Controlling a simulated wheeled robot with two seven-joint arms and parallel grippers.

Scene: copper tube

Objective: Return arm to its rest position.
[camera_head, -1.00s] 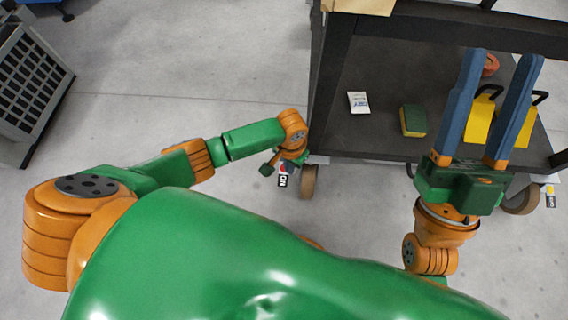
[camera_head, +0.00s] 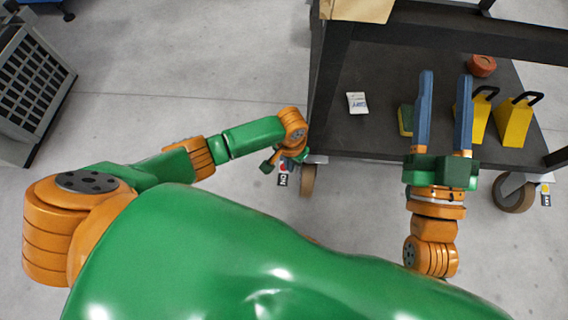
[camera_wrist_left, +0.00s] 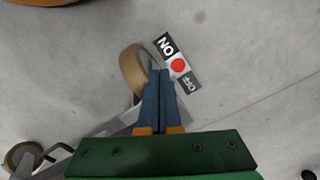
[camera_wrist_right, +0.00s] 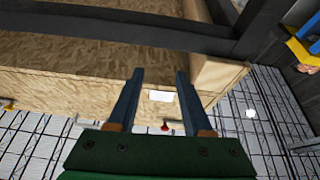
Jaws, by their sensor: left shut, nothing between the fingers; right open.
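My right gripper (camera_head: 444,80) is open and empty, its two blue fingers spread apart in front of the cart's lower shelf in the head view. In the right wrist view, its fingers (camera_wrist_right: 155,85) stand apart with a wooden crate (camera_wrist_right: 100,75) beyond them. My left arm is stretched out at the left of the cart. Its gripper hangs low near a caster, and its fingers are mostly hidden in the head view. In the left wrist view, the left gripper's fingers (camera_wrist_left: 160,75) are together with nothing between them, above the floor.
The dark cart (camera_head: 375,80) holds a white packet (camera_head: 357,103), a green-yellow sponge (camera_head: 405,120), yellow handled items (camera_head: 514,122) and a round orange-red object (camera_head: 481,66). A cart caster (camera_head: 307,180) is close to my left gripper. A grey crate (camera_head: 30,80) stands far left. Floor between is clear.

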